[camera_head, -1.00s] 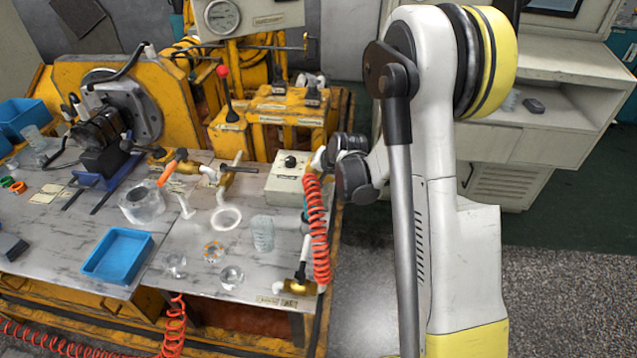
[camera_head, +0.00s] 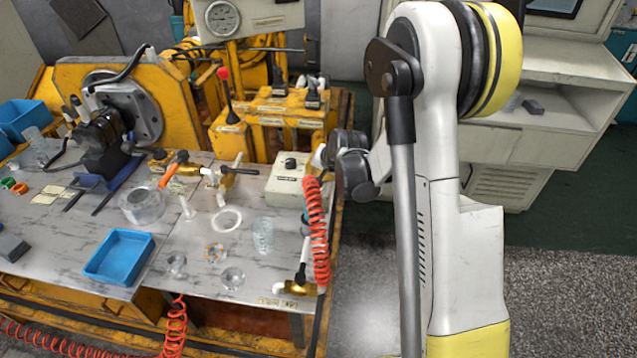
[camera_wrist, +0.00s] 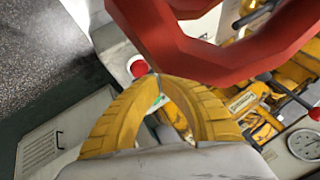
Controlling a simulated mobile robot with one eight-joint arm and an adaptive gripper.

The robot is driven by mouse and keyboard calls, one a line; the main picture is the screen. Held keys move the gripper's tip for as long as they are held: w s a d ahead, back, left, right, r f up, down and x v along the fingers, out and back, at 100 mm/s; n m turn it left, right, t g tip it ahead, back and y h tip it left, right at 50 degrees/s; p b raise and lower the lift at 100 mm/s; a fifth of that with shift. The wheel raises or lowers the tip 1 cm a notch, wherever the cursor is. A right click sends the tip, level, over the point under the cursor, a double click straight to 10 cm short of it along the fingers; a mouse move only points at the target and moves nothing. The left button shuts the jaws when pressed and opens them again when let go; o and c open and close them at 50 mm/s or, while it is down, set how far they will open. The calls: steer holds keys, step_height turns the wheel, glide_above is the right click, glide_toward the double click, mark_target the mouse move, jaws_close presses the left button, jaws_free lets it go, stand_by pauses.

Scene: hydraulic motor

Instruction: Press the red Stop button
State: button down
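A red round button (camera_wrist: 137,66) shows in the wrist view on a pale grey panel, just left of and beyond my fingertips. Any lettering on it is too small to read. My gripper (camera_wrist: 157,77) has two curved yellow fingers whose tips come together, with nothing seen held between them. The tips look near the button in the picture, but I cannot tell whether they touch it. In the head view, a beige control box (camera_head: 287,181) with a black knob stands at the bench's right edge. The button and my gripper cannot be made out there.
A thick red curved piece (camera_wrist: 215,50) crosses close before the wrist camera. A red coiled hose (camera_head: 317,232) hangs beside the control box. The bench (camera_head: 190,238) holds glassware and a blue tray (camera_head: 119,256). A pale cabinet (camera_head: 560,130) stands behind my arm; grey floor lies right.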

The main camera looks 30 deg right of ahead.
steer(key=shift+r+p, duration=1.7)
steer(key=shift+r, duration=0.8)
steer(key=shift+s+r, duration=0.1)
steer(key=shift+r, duration=0.05)
steer(key=s+a+r+n, duration=0.4)
steer(key=s+a+r, duration=0.4)
steer(key=s+r, duration=0.55)
steer(key=s+a+r+n, duration=0.1)
steer(key=s+a+n, duration=0.1)
steer(key=s, duration=0.6)
steer(key=s+a+r+n, duration=0.1)
steer(key=s+a+n, duration=0.1)
steer(key=s, duration=0.6)
steer(key=shift+a+n, duration=0.3)
steer(key=shift+a, duration=0.05)
